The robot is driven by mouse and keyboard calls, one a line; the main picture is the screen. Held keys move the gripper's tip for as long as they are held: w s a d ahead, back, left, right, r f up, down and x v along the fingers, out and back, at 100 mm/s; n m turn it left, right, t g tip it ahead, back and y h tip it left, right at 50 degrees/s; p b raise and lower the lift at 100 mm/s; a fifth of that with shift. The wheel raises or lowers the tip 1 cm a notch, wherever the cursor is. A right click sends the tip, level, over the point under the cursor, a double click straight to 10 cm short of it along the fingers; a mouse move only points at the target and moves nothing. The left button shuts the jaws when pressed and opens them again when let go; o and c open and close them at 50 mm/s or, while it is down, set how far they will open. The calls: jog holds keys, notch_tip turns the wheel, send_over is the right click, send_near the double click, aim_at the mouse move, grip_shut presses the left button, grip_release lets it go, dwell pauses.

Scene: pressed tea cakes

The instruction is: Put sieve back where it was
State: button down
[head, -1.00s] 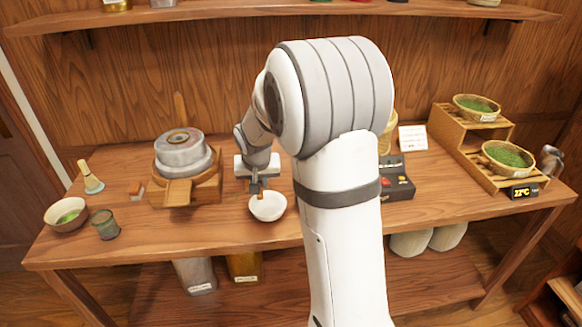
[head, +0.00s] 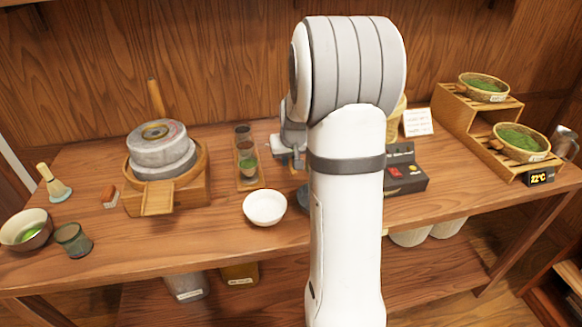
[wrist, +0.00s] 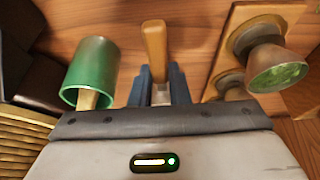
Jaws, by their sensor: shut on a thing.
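My gripper (wrist: 160,90) is shut on a wooden handle (wrist: 154,45), seen in the wrist view standing between its two blue fingers. I take it as the sieve's handle; no mesh or rim of a sieve shows. In the head view my gripper (head: 290,158) is partly hidden by my arm, to the right of a small wooden tray of cups (head: 238,183) and behind the white bowl (head: 265,207). What it holds cannot be made out there.
A stone mill (head: 160,150) stands left of the tray. A green cup (wrist: 92,65) is left of my gripper in the wrist view. A dark device (head: 404,172) and a stepped shelf with tea baskets (head: 505,160) stand right. A dark round edge (head: 303,197) shows beside the bowl.

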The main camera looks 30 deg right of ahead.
jog(key=shift+s+f, duration=0.1)
jog(key=shift+f, duration=1.5)
jog(key=shift+f, duration=0.25)
jog(key=c, duration=1.4)
grip_release()
jog(key=shift+r, duration=0.1)
jog(key=shift+o, duration=0.2)
